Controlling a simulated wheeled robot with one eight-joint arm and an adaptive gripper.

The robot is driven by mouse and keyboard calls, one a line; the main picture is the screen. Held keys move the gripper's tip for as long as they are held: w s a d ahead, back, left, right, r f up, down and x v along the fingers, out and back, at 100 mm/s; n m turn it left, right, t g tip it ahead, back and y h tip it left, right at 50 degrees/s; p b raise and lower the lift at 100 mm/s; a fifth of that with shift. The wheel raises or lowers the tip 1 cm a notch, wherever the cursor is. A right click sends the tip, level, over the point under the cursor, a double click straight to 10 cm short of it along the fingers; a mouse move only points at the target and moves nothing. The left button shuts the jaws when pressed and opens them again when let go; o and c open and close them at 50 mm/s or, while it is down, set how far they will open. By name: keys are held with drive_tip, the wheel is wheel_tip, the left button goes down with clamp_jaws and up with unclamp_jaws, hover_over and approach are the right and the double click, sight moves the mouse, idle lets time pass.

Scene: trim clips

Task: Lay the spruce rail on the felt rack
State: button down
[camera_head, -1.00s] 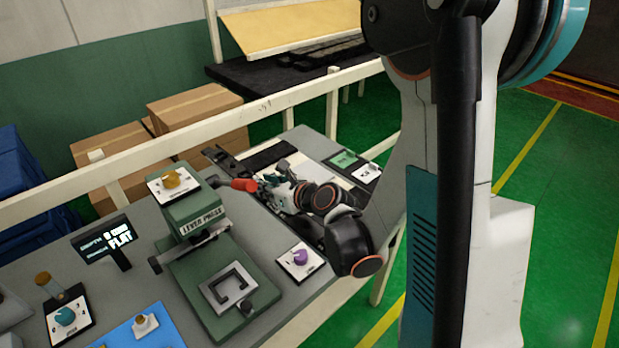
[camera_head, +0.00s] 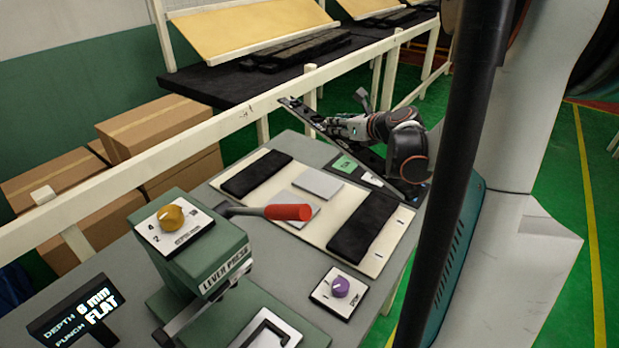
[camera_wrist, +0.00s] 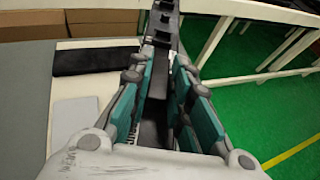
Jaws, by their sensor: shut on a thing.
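My gripper (camera_head: 338,126) is shut on a long dark rail (camera_head: 304,112) and holds it above the far right part of the grey bench. The rail slants from upper left to lower right, and my wrist hides part of it. In the wrist view the rail (camera_wrist: 163,22), with small blocks along it, runs between the teal-sided fingers (camera_wrist: 160,68). A black-topped rack (camera_head: 190,86) stands behind the cream fence, with several dark rails (camera_head: 300,50) lying on it. I cannot tell for certain whether this is the felt rack.
A cream board (camera_head: 312,228) with two black pads (camera_head: 257,174) and two grey plates lies below the rail, left of it. The green lever press (camera_head: 205,255) has a red handle. The cream fence bar (camera_head: 240,110) runs between bench and rack. Cardboard boxes (camera_head: 155,125) stand behind.

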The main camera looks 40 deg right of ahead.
drive_tip(key=shift+s+d, duration=0.1)
drive_tip(key=shift+d, duration=0.3)
wheel_tip(320, 180, down, 19)
drive_tip(key=b, duration=0.7)
drive_tip(key=shift+f, duration=0.2)
drive_tip(key=shift+f+b, duration=0.2)
drive_tip(key=shift+b, duration=0.15)
drive_tip(key=c, duration=1.5)
unclamp_jaws()
drive_tip(key=shift+r, duration=0.1)
